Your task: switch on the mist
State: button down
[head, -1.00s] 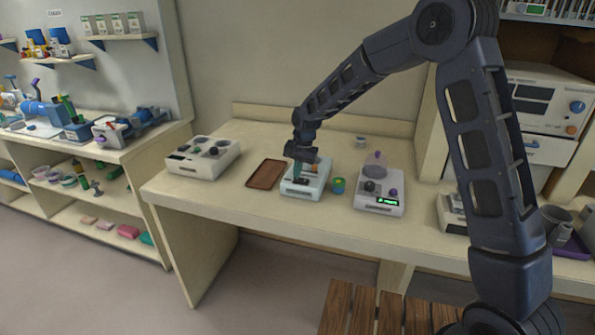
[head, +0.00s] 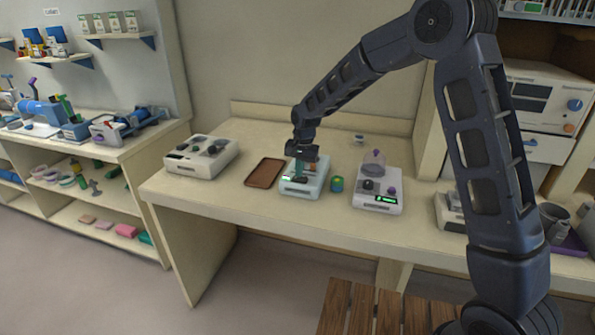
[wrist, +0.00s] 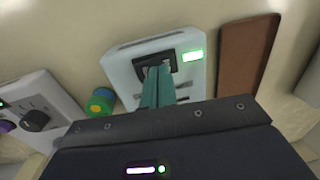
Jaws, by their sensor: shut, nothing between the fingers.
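A pale blue boxy device (head: 313,190) stands on the bench and also shows in the wrist view (wrist: 126,72). A small display on it (wrist: 192,56) glows green. My gripper (head: 298,181) is over this device with its teal fingers shut and empty. In the wrist view the fingertips (wrist: 157,72) are at a dark rocker switch (wrist: 143,62) on the device's top. The fingers partly cover the switch, so I cannot tell which way it is tilted. No mist is visible.
A brown tray (head: 265,173) lies left of the device, with a white knobbed device (head: 201,157) beyond it. A green-and-yellow jar (head: 337,184) stands close on the right. Farther right is a white device (head: 377,203) with a clear dome and lit green display.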

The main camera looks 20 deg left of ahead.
aim_at(294, 177)
notch_tip(294, 177, up, 14)
jog(key=a, duration=0.2)
dwell(0.6)
jog(key=shift+f, duration=0.1)
